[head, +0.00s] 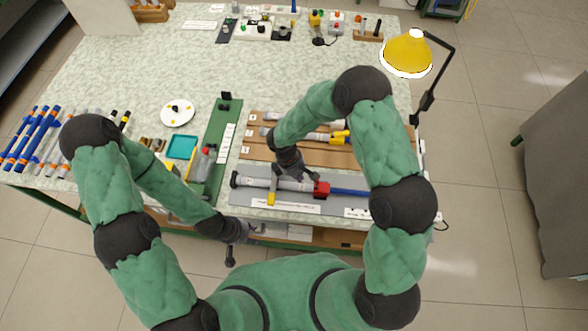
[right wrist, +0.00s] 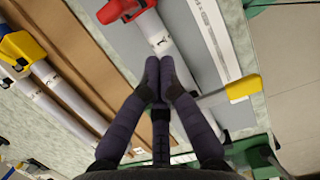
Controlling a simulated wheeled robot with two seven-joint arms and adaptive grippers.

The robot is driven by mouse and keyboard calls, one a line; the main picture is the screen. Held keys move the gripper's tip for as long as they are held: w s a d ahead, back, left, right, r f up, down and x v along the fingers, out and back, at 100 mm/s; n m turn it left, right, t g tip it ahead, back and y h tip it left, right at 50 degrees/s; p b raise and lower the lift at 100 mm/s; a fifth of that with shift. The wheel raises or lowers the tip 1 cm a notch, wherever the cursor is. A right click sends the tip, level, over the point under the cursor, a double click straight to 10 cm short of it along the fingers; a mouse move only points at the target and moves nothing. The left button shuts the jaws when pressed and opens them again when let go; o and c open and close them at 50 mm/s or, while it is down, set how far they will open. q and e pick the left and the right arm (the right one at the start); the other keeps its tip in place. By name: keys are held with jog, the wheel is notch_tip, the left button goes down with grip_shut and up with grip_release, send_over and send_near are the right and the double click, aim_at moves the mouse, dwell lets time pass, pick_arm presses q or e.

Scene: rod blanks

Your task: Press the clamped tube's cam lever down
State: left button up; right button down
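A grey fixture board (head: 330,205) at the table's front edge holds a pale tube (head: 292,185) lying lengthwise, with a red block (head: 321,188) and a blue rod (head: 350,192) to its right. A yellow-tipped lever (head: 271,198) crosses the tube's left part; in the right wrist view its yellow end (right wrist: 243,88) sticks out sideways. My right gripper (head: 300,177) is over the tube, between lever and red block. In the right wrist view its fingertips (right wrist: 158,66) meet with nothing visible between them. My left gripper (head: 240,232) hangs by the table's front edge; its fingers are too small to read.
Behind the grey board lies a brown board (head: 255,145) with numbered tubes and a yellow clamp (head: 340,137). A green strip (head: 213,150), teal tray (head: 182,147) and white plate (head: 177,113) are left. A yellow lamp (head: 406,52) stands at the right edge. The table's middle is clear.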

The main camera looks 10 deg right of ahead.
aim_at(317, 182)
jog(key=shift+s+d+r, duration=0.1)
jog(key=shift+s+d, duration=0.1)
jog(key=shift+d, duration=0.65)
jog(key=shift+s+d+r, duration=0.1)
jog(key=shift+s+d, duration=0.1)
jog(key=shift+d, duration=0.6)
